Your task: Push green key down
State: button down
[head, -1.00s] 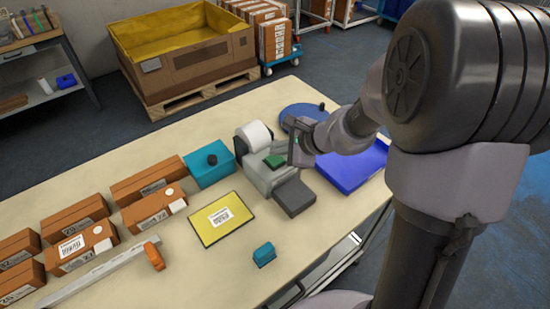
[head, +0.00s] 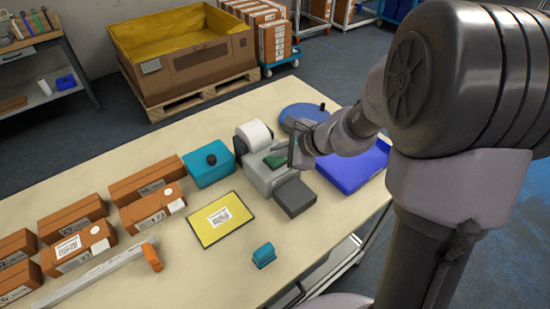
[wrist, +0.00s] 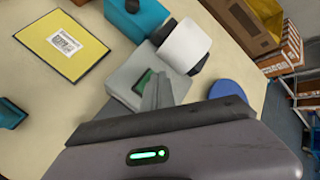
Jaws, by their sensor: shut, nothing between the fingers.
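The green key (head: 275,161) sits on top of a grey label printer (head: 257,174) with a white paper roll, in the middle of the table. My gripper (head: 292,155) is shut and empty, at the key's right side in the head view. In the wrist view the closed fingertips (wrist: 158,82) point at the printer top and partly cover the green key (wrist: 144,80). The fingertips look very close to the key or touching it; I cannot tell which. The key looks slightly tilted in the head view.
A white paper roll (head: 255,136) stands behind the key. A dark grey block (head: 295,198) sits in front of the printer, and a blue tray (head: 353,168) lies to the right. A teal box (head: 208,170), a yellow sheet (head: 220,219) and several brown cartons are left.

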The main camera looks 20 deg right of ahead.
aim_at(278, 160)
jog(key=shift+f+b, duration=0.65)
jog(key=shift+b, duration=0.05)
dwell(0.5)
jog(key=shift+r, duration=0.1)
jog(key=shift+r+p, duration=0.85)
jog(key=shift+r, duration=0.15)
notch_tip(278, 160, up, 5)
jog(key=p, duration=0.4)
jog(key=shift+r, duration=0.1)
